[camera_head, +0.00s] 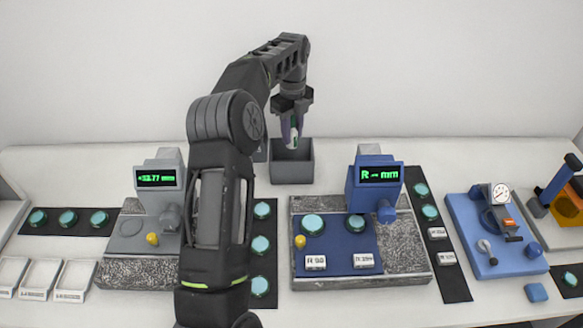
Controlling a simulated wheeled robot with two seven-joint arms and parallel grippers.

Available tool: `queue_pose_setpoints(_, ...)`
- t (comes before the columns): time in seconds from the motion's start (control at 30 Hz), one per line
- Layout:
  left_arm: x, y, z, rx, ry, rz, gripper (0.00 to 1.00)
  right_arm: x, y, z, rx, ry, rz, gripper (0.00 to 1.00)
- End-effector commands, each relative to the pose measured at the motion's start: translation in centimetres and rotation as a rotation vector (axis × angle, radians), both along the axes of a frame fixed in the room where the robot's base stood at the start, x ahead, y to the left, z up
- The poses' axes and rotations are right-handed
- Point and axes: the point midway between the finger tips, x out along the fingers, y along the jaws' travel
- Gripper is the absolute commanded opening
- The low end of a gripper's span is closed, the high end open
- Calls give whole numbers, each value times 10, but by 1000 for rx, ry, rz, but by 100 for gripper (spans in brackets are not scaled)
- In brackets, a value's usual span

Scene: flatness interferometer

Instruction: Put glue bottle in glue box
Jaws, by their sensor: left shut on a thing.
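My left gripper (291,124) reaches in over the middle of the bench with its fingers pointing down. It is shut on the glue bottle (294,139), a small whitish and green thing mostly hidden between the fingers. A dark grey open-topped box (292,172), which looks like the glue box, stands at the back of the bench. The bottle is at the box's opening, in front of its back wall in this view; I cannot tell how deep it is. My right gripper is not in view.
A grey instrument (160,192) stands left of my arm and a blue instrument (374,187) right of the box. A blue gauge fixture (480,245) is at right, white trays (40,277) at left.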

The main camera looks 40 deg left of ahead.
Motion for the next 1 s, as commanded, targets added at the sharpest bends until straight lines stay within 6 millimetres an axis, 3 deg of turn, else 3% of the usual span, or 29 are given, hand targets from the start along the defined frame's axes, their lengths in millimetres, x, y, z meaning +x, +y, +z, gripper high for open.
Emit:
queue_pose_setpoints(0.17,0,0,-5,-1,2,0,0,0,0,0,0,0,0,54)
queue_pose_setpoints(0.43,0,0,-45,-1,2,0,0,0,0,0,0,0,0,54)
queue_pose_setpoints(0.83,0,0,-53,0,0,0,0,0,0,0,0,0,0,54)
queue_pose_setpoints(1.0,-1,0,-76,-1,4,1,0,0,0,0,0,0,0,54)
